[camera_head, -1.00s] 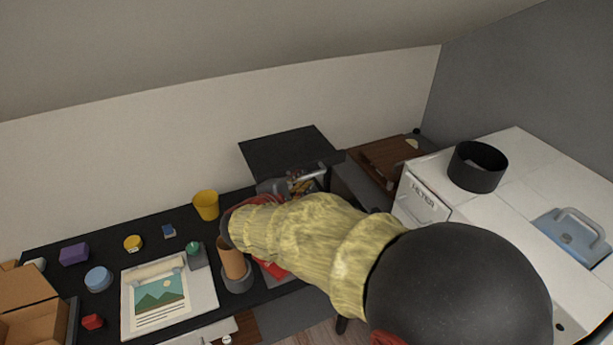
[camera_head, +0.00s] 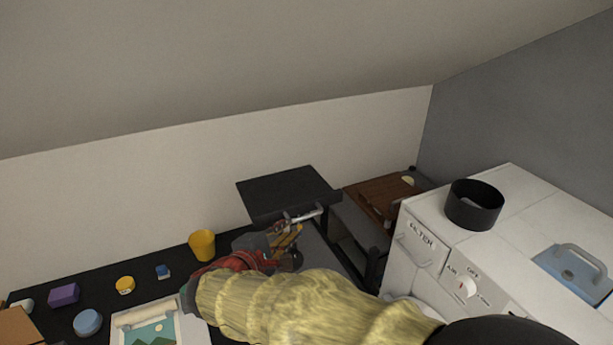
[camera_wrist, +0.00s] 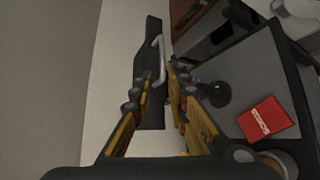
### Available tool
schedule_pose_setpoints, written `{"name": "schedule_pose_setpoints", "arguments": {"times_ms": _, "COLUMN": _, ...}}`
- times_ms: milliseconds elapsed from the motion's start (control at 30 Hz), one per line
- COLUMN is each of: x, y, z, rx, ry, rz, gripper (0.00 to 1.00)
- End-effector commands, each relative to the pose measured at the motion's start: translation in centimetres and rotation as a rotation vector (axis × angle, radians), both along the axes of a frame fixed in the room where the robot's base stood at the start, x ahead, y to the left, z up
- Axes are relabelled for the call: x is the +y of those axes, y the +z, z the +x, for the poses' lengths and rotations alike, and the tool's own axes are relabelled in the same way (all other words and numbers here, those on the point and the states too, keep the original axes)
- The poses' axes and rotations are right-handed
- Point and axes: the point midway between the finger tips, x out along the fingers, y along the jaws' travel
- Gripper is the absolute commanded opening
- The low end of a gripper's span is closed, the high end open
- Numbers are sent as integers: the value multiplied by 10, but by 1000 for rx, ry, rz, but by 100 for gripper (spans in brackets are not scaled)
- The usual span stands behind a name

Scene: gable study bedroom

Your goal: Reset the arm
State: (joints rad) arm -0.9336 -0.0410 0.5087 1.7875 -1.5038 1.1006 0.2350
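My gripper (camera_head: 286,238) is beside the dark flat-topped unit (camera_head: 288,192) at the back of the desk, just below its pale bar handle (camera_head: 306,214) in the head view. In the wrist view, my gripper (camera_wrist: 160,84) has its two yellow fingers apart. The handle (camera_wrist: 160,58) shows beyond the fingertips, and nothing is seen held between them. My yellow-sleeved arm reaches across the lower middle of the head view and hides part of the desk.
A yellow cup (camera_head: 202,245), a purple block (camera_head: 64,295) and a blue round tin (camera_head: 87,322) stand on the black desk. A white cabinet (camera_head: 416,262) with a black pot (camera_head: 474,206) is at right. A red book (camera_wrist: 266,118) lies near my gripper.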

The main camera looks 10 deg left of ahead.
Motion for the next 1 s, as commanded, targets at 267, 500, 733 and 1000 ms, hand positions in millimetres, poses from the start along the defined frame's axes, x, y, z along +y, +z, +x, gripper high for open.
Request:
{"name": "schedule_pose_setpoints", "arguments": {"times_ms": 267, "x": -27, "y": -60, "z": -38, "rx": 205, "ry": -80, "rz": 30, "gripper": 16}}
{"name": "schedule_pose_setpoints", "arguments": {"times_ms": 500, "x": -107, "y": -89, "z": -118, "rx": 468, "ry": -338, "rz": 290, "gripper": 16}}
{"name": "schedule_pose_setpoints", "arguments": {"times_ms": 733, "x": -185, "y": -80, "z": -195, "rx": 611, "ry": -668, "rz": 740, "gripper": 16}}
{"name": "schedule_pose_setpoints", "arguments": {"times_ms": 1000, "x": -234, "y": -46, "z": -246, "rx": 542, "ry": -923, "rz": 1251, "gripper": 16}}
